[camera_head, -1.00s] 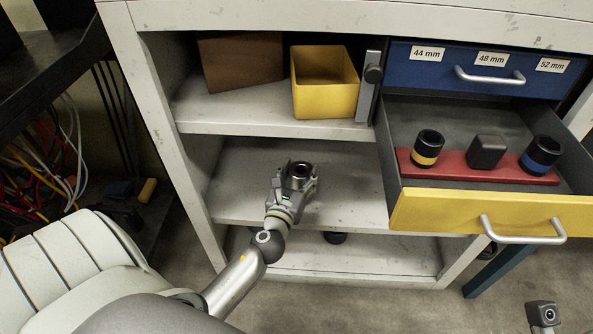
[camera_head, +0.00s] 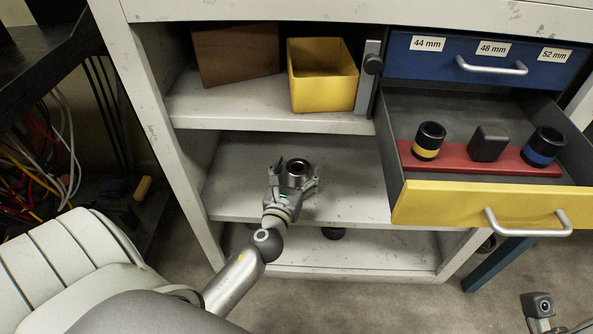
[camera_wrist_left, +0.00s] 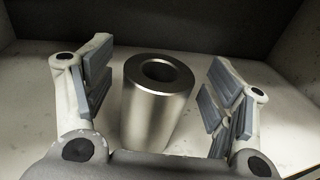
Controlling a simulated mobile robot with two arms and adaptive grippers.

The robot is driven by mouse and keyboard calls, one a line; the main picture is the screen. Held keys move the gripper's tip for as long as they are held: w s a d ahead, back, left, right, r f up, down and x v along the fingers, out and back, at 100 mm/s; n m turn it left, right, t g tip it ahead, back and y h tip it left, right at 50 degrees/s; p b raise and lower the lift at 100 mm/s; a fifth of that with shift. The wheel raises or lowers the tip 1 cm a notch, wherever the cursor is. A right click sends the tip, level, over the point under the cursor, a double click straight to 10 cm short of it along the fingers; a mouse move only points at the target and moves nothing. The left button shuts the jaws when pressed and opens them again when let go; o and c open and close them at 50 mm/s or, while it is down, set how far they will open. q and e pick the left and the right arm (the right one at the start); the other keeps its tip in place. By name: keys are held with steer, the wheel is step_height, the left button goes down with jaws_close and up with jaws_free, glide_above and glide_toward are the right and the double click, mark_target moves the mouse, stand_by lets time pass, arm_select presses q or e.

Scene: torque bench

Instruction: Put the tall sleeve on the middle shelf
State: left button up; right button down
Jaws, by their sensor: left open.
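The tall sleeve (camera_head: 298,168) is a grey metal cylinder with a round bore. It stands upright on the middle shelf (camera_head: 350,190), towards the front. My left gripper (camera_head: 295,175) is open, with one finger on each side of the sleeve. In the left wrist view the sleeve (camera_wrist_left: 155,105) stands between the spread finger pads, with a visible gap on both sides. Its base is hidden behind the gripper's palm. My right gripper does not show.
The upper shelf holds a brown box (camera_head: 235,58) and a yellow bin (camera_head: 325,92). An open yellow-fronted drawer (camera_head: 470,206) juts out at the right, with dark sockets on a red holder (camera_head: 465,163). A dark round item (camera_head: 333,233) sits on the bottom shelf.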

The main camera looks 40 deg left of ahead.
arm_select(q)
steer(key=shift+r, duration=0.1)
steer(key=b+v, duration=0.1)
steer(key=v, duration=1.1)
stand_by(0.4)
